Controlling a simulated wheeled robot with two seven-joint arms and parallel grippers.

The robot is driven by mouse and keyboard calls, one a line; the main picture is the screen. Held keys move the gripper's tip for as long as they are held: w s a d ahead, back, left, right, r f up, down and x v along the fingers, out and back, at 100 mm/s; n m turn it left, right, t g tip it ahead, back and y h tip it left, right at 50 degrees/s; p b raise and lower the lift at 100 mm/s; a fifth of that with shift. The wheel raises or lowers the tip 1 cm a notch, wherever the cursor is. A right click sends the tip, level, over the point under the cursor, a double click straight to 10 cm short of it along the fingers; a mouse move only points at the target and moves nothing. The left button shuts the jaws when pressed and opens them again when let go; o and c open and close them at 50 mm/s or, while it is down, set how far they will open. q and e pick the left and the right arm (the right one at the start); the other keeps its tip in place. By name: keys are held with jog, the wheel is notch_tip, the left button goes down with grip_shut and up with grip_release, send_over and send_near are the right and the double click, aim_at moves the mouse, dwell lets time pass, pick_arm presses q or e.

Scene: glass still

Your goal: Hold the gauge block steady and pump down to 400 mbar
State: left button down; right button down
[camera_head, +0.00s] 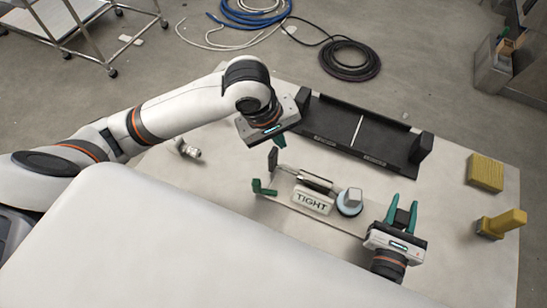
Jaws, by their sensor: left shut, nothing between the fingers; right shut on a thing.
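My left gripper (279,140) is shut and empty, pointing down above the far side of the plate. My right gripper (402,207) reaches in from the front. Its green fingers are shut on a dark block (402,219), which appears to be the gauge block and is partly hidden by the gripper. To its left a round pale-blue part with a grey block on top (354,195) sits beside a cylinder with a rod (315,182). A sign reading TIGHT (312,200) stands in front. A green bracket (264,188) is at the left end. No pressure reading is legible.
A long black tray (345,125) lies at the table's back. A yellow sponge (485,173) and a yellow-handled brush (502,223) are at the right. A small metal fitting (187,150) lies at the left. A white panel covers the near left. Bare table separates the sponge from my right gripper.

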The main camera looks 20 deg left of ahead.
pick_arm(q)
jog(key=a+r, duration=0.1)
jog(key=a, duration=0.4)
pick_arm(e)
jog(key=shift+f, duration=0.1)
pick_arm(q)
jog(key=shift+s+f, duration=0.1)
jog(key=shift+f, duration=4.1)
jog(key=shift+d, duration=3.45)
jog(key=shift+a+r, duration=0.1)
jog(key=shift+a, duration=0.05)
jog(key=w+v, duration=0.1)
jog(key=v, duration=0.5)
jog(key=shift+w+r, duration=0.15)
jog(key=shift+r, duration=0.4)
